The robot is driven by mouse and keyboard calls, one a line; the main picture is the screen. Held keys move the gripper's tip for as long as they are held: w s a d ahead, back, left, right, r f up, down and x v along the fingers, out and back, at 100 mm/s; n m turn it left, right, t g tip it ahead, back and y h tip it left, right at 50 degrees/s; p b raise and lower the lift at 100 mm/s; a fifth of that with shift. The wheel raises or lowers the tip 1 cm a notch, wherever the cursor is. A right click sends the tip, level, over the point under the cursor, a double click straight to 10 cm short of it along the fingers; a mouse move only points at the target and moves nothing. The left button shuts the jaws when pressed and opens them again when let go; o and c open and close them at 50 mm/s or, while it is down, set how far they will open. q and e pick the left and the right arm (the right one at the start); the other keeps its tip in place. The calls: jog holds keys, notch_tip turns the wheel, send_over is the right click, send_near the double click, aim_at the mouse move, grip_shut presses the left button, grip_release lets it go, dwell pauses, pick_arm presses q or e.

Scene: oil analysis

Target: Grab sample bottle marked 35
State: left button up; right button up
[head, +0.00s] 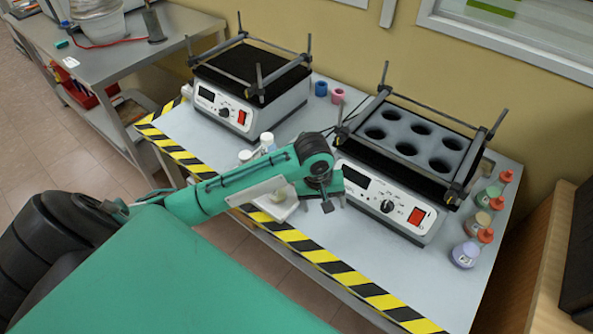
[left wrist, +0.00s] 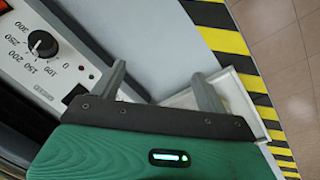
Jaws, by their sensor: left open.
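Two white-capped sample bottles, one (head: 267,141) and another (head: 245,156), stand left of the front shaker, partly behind my left arm. More bottles stand at the right table end: a green one (head: 488,196), a tan one (head: 476,222) and a purple-white one (head: 465,254). The numbers on the labels are too small to read, so I cannot tell which is 35. My left gripper (head: 334,204) points down near the front shaker's left side. In the left wrist view its fingers (left wrist: 163,88) are apart, with no bottle visible between them. My right gripper is out of view.
The front shaker (head: 370,205) with round holes and a rear shaker (head: 245,125) have upright corner posts. A white tray (head: 284,211) lies below my left arm and shows in the left wrist view (left wrist: 236,97). Striped tape (head: 305,247) marks the table's front edge.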

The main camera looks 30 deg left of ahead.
pick_arm(q)
jog(key=w+a+r+n+g+y, duration=0.1)
jog(key=w+a+r+n, duration=0.8)
jog(key=a+r+n, duration=0.4)
jog(key=f, duration=0.4)
jog(key=a+f+m, duration=0.1)
jog(key=f, duration=0.4)
jog(key=f+m+p, duration=0.1)
jog(key=f, duration=0.4)
jog(key=shift+w+a, duration=0.1)
jog(key=shift+a, duration=0.1)
jog(key=c, duration=1.2)
